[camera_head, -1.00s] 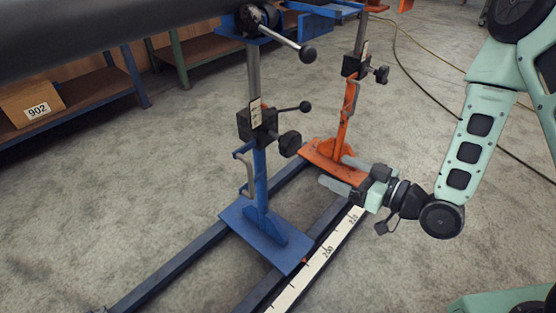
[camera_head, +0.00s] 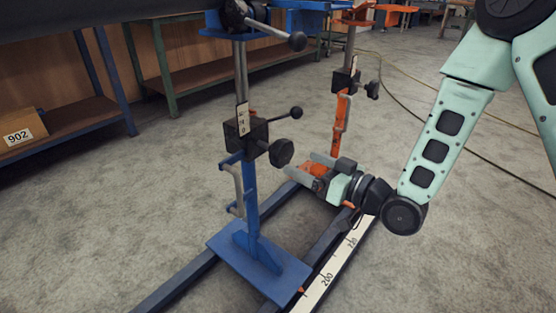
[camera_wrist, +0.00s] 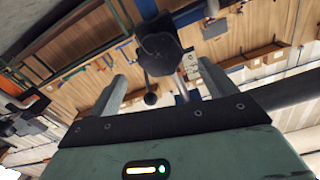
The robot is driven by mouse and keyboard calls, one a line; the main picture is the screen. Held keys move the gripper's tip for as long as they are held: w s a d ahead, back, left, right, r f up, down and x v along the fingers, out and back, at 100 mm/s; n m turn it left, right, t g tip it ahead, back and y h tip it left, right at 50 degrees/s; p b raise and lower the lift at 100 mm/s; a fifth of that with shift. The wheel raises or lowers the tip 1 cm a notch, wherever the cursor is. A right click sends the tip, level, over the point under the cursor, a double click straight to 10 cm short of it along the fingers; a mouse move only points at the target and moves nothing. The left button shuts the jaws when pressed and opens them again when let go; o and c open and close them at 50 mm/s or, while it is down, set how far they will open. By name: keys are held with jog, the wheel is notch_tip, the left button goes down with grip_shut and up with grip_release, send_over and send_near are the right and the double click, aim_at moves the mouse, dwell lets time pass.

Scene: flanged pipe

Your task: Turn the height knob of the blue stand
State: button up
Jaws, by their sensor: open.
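The blue stand (camera_head: 250,205) stands upright on a blue base plate, left of my gripper in the head view. Its black height knob (camera_head: 281,152) sticks out to the right of the black clamp block (camera_head: 244,138). A thin lever with a black ball (camera_head: 295,112) is just above the knob. My gripper (camera_head: 301,165) is open and empty, its two grey fingers pointing left, slightly below and right of the knob. In the wrist view, a dark knob (camera_wrist: 160,52) appears ahead of my gripper (camera_wrist: 163,75), roughly between the fingertips and apart from them.
An orange stand (camera_head: 342,120) is behind my gripper. A larger lever with a black ball (camera_head: 297,41) is at the blue stand's top, under the dark pipe (camera_head: 90,10). Floor rails and a white scale (camera_head: 330,275) run below. Open concrete floor lies to the right.

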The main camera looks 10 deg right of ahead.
aim_at(287, 155)
jog(key=b+x, duration=0.1)
jog(key=x, duration=0.7)
jog(key=shift+w+a, duration=0.25)
jog(key=shift+a, duration=0.05)
jog(key=shift+b, duration=0.3)
jog(key=c, duration=1)
